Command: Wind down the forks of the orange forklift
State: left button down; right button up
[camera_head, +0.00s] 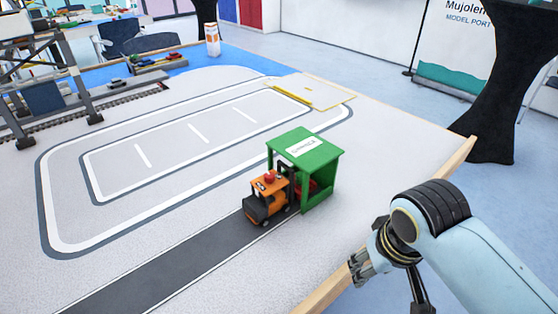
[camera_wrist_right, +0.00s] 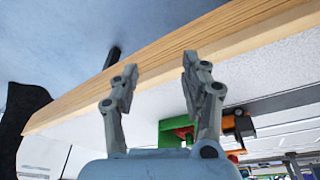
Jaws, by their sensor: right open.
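The orange forklift (camera_head: 266,200) stands on the dark road strip at the open side of a green shed (camera_head: 312,168) with a white label on its roof. A red knob-like part shows on top of the forklift. Its forks are hidden by its body and the shed. My right gripper (camera_head: 361,267) is at the table's right edge, apart from the forklift and shed. In the right wrist view the gripper (camera_wrist_right: 157,80) is open and empty, with the table edge behind it. There the forklift (camera_wrist_right: 238,123) shows partly behind a finger. My left gripper is not in view.
The wooden table rim (camera_head: 455,160) runs between my right arm and the table top. A grey gantry frame (camera_head: 68,75) and rails stand at the far left. A white-orange can (camera_head: 212,40) stands at the back. The marked loop area (camera_head: 190,150) is clear.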

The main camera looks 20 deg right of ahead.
jog(key=w+m, duration=0.1)
jog(key=w, duration=0.1)
jog(key=w+a, duration=0.1)
jog(key=w, duration=0.1)
jog(key=w+r+m, duration=0.1)
jog(key=w, duration=0.1)
jog(key=shift+w+a+m+g, duration=0.3)
jog(key=shift+w+a, duration=0.05)
jog(key=shift+w, duration=0.05)
jog(key=shift+m, duration=0.9)
jog(key=w, duration=0.1)
jog(key=w+a+r, duration=0.1)
jog(key=w, duration=0.2)
jog(key=shift+w+a+r, duration=0.2)
jog(key=shift+r, duration=0.2)
jog(key=w+a+r+m, duration=0.2)
jog(key=w+a+r, duration=0.15)
jog(key=w, duration=0.35)
jog(key=m+g+p, duration=0.1)
jog(key=m+g, duration=0.1)
jog(key=m, duration=0.2)
send_near(269, 175)
jog(key=shift+y, duration=0.4)
jog(key=f, duration=0.9)
jog(key=shift+d+b, duration=0.4)
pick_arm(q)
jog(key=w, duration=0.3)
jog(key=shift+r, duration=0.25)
pick_arm(e)
jog(key=shift+c, duration=0.2)
